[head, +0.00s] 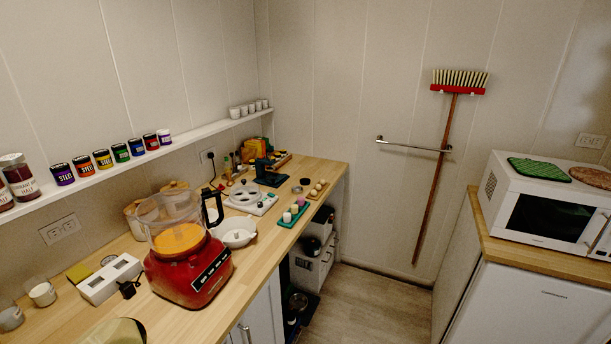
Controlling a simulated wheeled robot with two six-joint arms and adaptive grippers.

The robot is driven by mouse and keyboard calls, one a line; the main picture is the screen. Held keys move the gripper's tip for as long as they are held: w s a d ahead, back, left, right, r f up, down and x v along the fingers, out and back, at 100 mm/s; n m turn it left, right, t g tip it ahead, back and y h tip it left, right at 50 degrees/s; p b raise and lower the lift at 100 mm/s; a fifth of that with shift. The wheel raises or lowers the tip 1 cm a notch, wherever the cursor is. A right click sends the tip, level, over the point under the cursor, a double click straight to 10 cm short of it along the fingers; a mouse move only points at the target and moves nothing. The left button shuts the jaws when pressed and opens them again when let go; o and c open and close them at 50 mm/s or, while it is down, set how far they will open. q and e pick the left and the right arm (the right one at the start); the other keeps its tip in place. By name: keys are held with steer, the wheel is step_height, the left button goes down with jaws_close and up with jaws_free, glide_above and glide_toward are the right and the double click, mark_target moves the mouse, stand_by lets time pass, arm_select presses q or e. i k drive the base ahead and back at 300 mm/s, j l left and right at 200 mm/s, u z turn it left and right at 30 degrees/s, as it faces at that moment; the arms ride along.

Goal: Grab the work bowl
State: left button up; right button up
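The work bowl (165,213) is a clear, see-through bowl with a black handle (212,207) on its right side. It sits upright on top of the red food processor base (188,273), on the wooden counter at the left. Something orange (179,239) shows low in the bowl; I cannot tell whether it is food or a disc. Neither of my grippers is in the head view.
A white bowl (234,233) stands close right of the work bowl. A white box (109,278) and jars crowd its left. A shelf (110,172) with tins runs along the wall behind. The floor (375,305) at right is clear. A microwave (545,205) stands far right.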

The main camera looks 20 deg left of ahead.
mark_target(173, 223)
steer(key=u, duration=1.1)
steer(key=i+l+u, duration=0.15)
steer(key=u, duration=0.3)
steer(key=i+l+u, duration=0.1)
steer(key=l+u, duration=0.3)
steer(key=i+l+u, duration=0.1)
steer(key=l+u, duration=0.15)
steer(key=u, duration=0.2)
